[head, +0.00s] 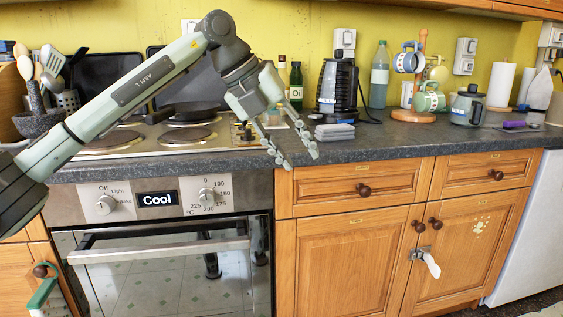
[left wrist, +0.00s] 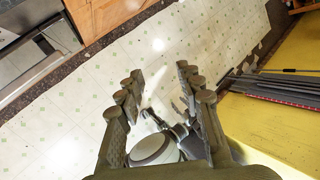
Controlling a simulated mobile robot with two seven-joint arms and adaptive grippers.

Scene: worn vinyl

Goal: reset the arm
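My left arm (head: 140,92) reaches in from the left across the front of the cooktop, its grey-green links stretched out. My left gripper (head: 298,160) hangs in front of the counter edge, fingers pointing down and slightly right. The two fingers are apart with nothing between them. In the left wrist view the gripper (left wrist: 158,72) also shows open, with tiled floor beyond the fingertips.
The counter (head: 400,138) runs behind the gripper. On it stand a folded grey cloth stack (head: 334,132), a black kettle-like appliance (head: 338,85), bottles and a mug tree (head: 421,75). Below are an oven (head: 165,265) and wooden cabinets (head: 350,260). Air before the cabinets is clear.

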